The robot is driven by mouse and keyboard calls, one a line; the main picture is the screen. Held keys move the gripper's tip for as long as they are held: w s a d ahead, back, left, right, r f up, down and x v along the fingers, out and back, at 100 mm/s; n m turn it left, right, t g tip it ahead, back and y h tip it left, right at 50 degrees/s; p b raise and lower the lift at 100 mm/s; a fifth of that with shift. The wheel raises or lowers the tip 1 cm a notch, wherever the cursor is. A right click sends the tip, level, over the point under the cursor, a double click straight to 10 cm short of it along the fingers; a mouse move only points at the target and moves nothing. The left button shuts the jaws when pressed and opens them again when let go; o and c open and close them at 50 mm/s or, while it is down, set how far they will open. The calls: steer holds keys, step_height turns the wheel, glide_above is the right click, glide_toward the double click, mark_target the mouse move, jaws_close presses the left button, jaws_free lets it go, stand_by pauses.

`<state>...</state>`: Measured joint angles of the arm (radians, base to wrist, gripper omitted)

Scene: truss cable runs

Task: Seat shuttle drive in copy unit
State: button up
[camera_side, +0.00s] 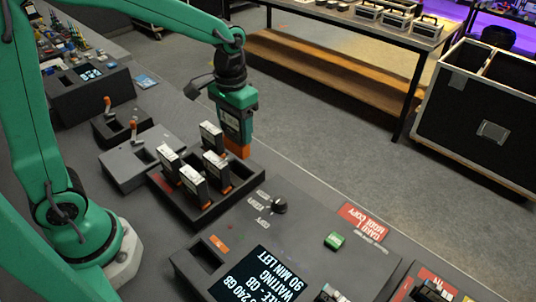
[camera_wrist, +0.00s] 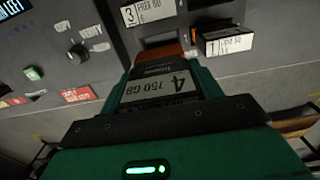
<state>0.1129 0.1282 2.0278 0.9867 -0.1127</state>
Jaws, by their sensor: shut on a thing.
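My gripper (camera_side: 238,146) is shut on a shuttle drive, seen in the wrist view with the label "4 750 GB" (camera_wrist: 162,88) between the green fingers. An orange end shows at the fingertips in both views. The gripper points down at the far right corner of a black drive rack (camera_side: 172,204); I cannot tell whether the held drive is clear of it. The copy unit (camera_side: 320,232) is the dark panel at front, with a display (camera_side: 255,278) reading "WAITING" and "90 MIN LEFT". An open slot (camera_side: 204,256) is at its left, beside an orange label.
Several white-labelled drives (camera_side: 193,180) stand upright in the rack. Drives marked 3 (camera_wrist: 150,12) and 1 (camera_wrist: 228,42) show in the wrist view. The copy unit has a black knob (camera_side: 279,205) and a green button (camera_side: 334,241). A grey box (camera_side: 135,164) stands left of the rack.

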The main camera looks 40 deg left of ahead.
steer(key=r, duration=0.7)
steer(key=shift+s+d+r, duration=0.2)
steer(key=shift+d+r, duration=0.1)
steer(key=shift+d, duration=0.05)
steer(key=s+d, duration=0.7)
steer(key=s, duration=0.3)
steer(key=s+d, duration=0.6)
steer(key=s, duration=0.5)
steer(key=shift+f, duration=2.6)
steer(key=shift+f, duration=0.25)
steer(key=shift+f, duration=2.85)
steer(key=shift+f, duration=1.15)
